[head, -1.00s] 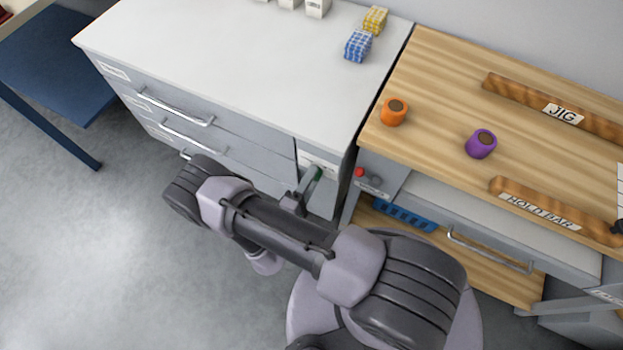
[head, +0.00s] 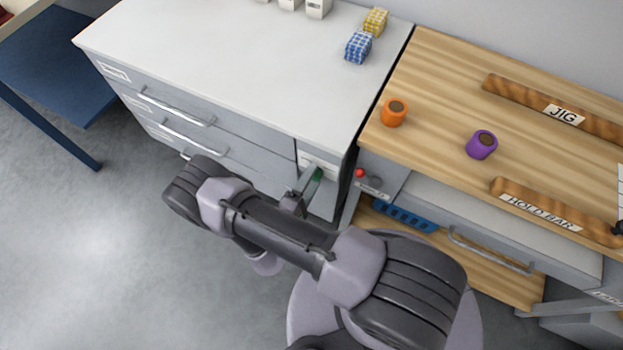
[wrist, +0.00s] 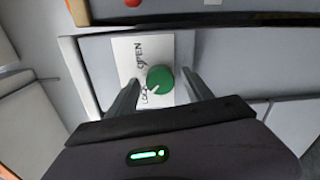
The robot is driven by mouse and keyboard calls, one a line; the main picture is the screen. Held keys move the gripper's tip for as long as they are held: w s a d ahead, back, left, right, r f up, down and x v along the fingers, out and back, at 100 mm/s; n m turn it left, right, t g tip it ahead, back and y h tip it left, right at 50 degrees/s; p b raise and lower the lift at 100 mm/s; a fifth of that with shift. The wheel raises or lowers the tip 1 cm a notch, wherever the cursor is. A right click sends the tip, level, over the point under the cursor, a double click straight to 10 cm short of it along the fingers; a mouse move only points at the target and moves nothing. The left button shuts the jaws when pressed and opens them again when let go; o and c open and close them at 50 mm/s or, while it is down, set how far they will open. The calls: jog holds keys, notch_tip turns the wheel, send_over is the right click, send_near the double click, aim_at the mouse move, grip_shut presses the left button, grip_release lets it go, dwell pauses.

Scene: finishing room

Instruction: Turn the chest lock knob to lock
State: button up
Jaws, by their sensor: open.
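The green lock knob (wrist: 160,79) sits on a white label plate (wrist: 125,55) on the chest front in the wrist view. The words OPEN and LOCK are on the plate, to the knob's left. The knob's white pointer faces lower left, beside the word LOCK. My gripper (wrist: 160,92) is open, with one finger on each side of the knob and gaps visible on both sides. In the head view, my gripper (head: 311,182) is at the right end of the front of the chest (head: 230,60); a little green of the knob (head: 318,174) shows there.
A wooden bench (head: 440,95) stands close to the chest's right, with a red button (head: 360,172) on its front. Orange (head: 393,113) and purple (head: 481,145) cylinders stand on it. Drawer handles (head: 175,110) project from the chest front.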

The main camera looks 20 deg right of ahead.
jog(key=shift+a, duration=0.1)
jog(key=p+v, duration=0.3)
jog(key=v, duration=1.4)
jog(key=shift+s+f, duration=0.1)
jog(key=shift+s, duration=0.05)
